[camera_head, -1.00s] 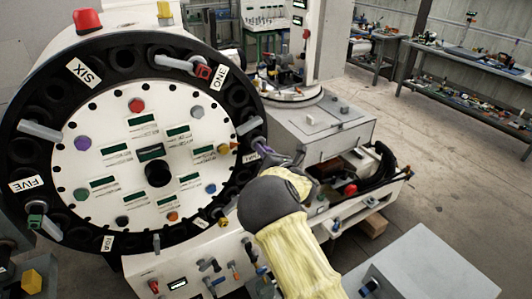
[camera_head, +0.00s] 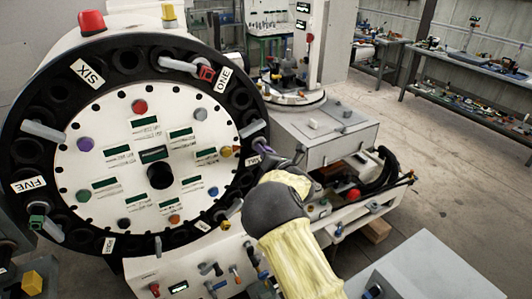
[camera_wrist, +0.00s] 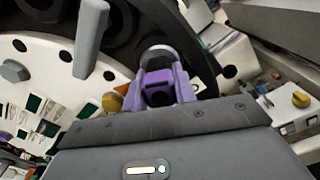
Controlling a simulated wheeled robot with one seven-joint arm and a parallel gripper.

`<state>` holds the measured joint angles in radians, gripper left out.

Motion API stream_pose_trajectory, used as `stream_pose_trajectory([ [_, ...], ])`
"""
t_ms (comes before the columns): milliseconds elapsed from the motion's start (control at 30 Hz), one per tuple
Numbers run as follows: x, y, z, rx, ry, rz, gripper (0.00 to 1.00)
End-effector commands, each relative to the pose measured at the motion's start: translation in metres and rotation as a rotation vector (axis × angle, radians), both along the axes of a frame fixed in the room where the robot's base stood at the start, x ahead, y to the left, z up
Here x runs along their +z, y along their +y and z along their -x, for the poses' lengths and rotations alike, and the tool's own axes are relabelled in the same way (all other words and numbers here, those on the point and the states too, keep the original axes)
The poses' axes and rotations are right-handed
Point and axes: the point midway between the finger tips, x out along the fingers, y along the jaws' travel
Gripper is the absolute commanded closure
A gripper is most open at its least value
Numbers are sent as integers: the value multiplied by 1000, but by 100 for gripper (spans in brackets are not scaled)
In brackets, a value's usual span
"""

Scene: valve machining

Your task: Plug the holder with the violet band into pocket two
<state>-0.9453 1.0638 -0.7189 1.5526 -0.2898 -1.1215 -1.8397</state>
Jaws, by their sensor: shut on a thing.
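The holder with the violet band (camera_wrist: 158,78) is between my gripper's fingers in the wrist view. Its grey round end points at the black rim of the wheel, and I cannot tell how deep it sits in a pocket. In the head view a bit of the violet (camera_head: 263,148) shows at the wheel's right edge, mostly hidden by my gripper (camera_head: 276,157). My gripper is shut on the holder. The big tool wheel (camera_head: 160,150) has a white face and a black rim with pockets. A partly hidden label (camera_head: 254,160) sits beside the held holder.
Several grey holders stick out of the rim, one by the label ONE (camera_head: 221,81) with a red band (camera_head: 206,73). Another grey holder (camera_wrist: 91,38) stands close left of my gripper in the wrist view. A grey machine box (camera_head: 318,135) lies right of the wheel.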

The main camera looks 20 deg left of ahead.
Motion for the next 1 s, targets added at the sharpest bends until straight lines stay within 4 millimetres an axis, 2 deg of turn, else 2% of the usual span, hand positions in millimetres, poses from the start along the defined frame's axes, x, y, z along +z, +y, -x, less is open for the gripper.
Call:
stream_pose_trajectory([
  [633, 2, 6, -5, 0, -2, -3, 100],
  [667, 2, 6, -5, 1, -3, -3, 67],
  [767, 2, 6, -5, 1, -2, -2, 47],
  [1000, 0, 6, -5, 0, 0, 0, 47],
])
